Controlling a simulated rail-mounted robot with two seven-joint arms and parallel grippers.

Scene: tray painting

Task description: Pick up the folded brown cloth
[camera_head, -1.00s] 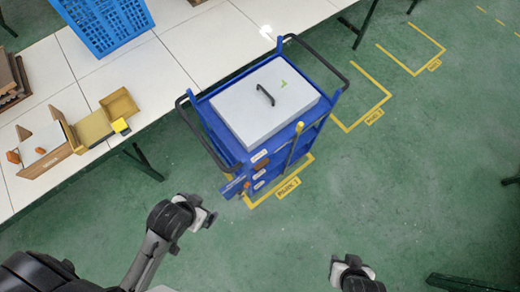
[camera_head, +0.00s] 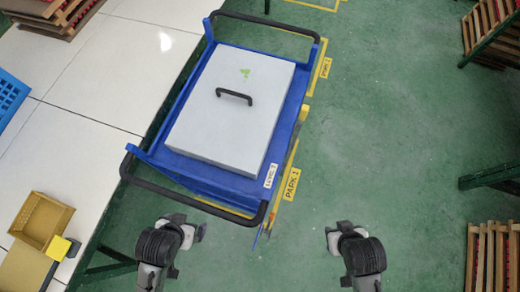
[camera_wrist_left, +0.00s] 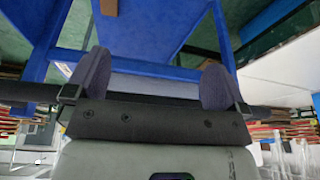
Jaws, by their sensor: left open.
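No folded brown cloth can be made out for certain. A small brown piece (camera_wrist_left: 110,7) shows at the top of the left wrist view, against blue cart surfaces; whether it is the cloth I cannot tell. The blue cart (camera_head: 193,168) stands beside the white table, with a grey lidded box (camera_head: 235,110) on top; its lower levels are hidden from the head. My left gripper (camera_head: 190,229) is low by the cart's near end, open and empty; its two fingers (camera_wrist_left: 155,65) point at the cart in the wrist view. My right gripper (camera_head: 338,236) is right of the cart, its fingers unclear.
The white table (camera_head: 85,90) runs along the left, with a yellow-brown open box (camera_head: 40,222) and a yellow block (camera_head: 60,248). A black handle bar (camera_head: 190,200) crosses the cart's near end. Wooden racks (camera_head: 495,255) stand at right. Green floor right of the cart is clear.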

